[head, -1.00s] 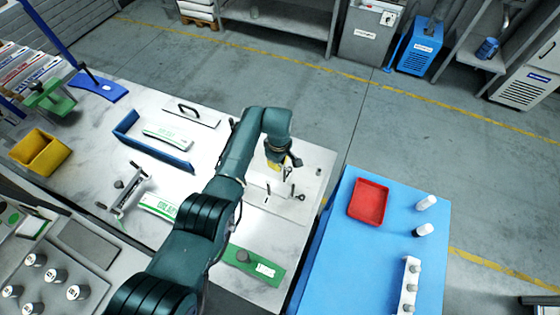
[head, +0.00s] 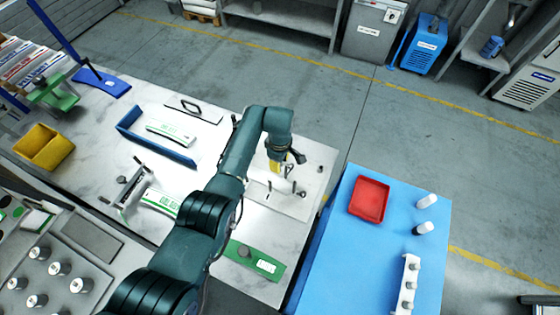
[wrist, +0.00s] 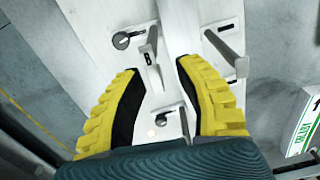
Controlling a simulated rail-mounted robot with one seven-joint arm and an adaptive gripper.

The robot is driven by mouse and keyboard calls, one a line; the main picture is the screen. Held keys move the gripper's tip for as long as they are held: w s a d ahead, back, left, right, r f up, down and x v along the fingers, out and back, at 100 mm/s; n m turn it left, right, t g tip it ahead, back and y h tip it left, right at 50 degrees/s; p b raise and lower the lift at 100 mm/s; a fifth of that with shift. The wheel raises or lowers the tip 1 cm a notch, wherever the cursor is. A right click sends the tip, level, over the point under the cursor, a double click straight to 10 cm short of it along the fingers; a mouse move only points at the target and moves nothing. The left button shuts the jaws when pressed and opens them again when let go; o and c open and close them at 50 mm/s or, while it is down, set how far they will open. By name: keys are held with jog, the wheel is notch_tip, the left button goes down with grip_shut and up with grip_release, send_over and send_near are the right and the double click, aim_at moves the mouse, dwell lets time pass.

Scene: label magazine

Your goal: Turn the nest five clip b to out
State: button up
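My gripper (wrist: 158,72) is open, its two yellow fingers with black pads spread above a white fixture plate in the wrist view. Several small grey clips with dark round pivots stand on the plate. One clip (wrist: 152,48) rises just beyond the fingertips. Another clip (wrist: 230,44) stands to the right, beyond the right finger. A third clip (wrist: 165,118) lies lower, between the fingers. No clip is gripped. I cannot read markings that tell which is nest five clip b. In the head view, my gripper (head: 287,165) hangs over the white plate (head: 296,209).
A blue table (head: 350,270) on the right holds a red tray (head: 369,199) and white cylinders (head: 426,201). A green plate (head: 250,262) lies near the bench's front edge.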

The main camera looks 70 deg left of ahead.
jog(key=shift+r, duration=0.1)
notch_tip(320, 180, up, 12)
dwell(0.5)
dwell(0.5)
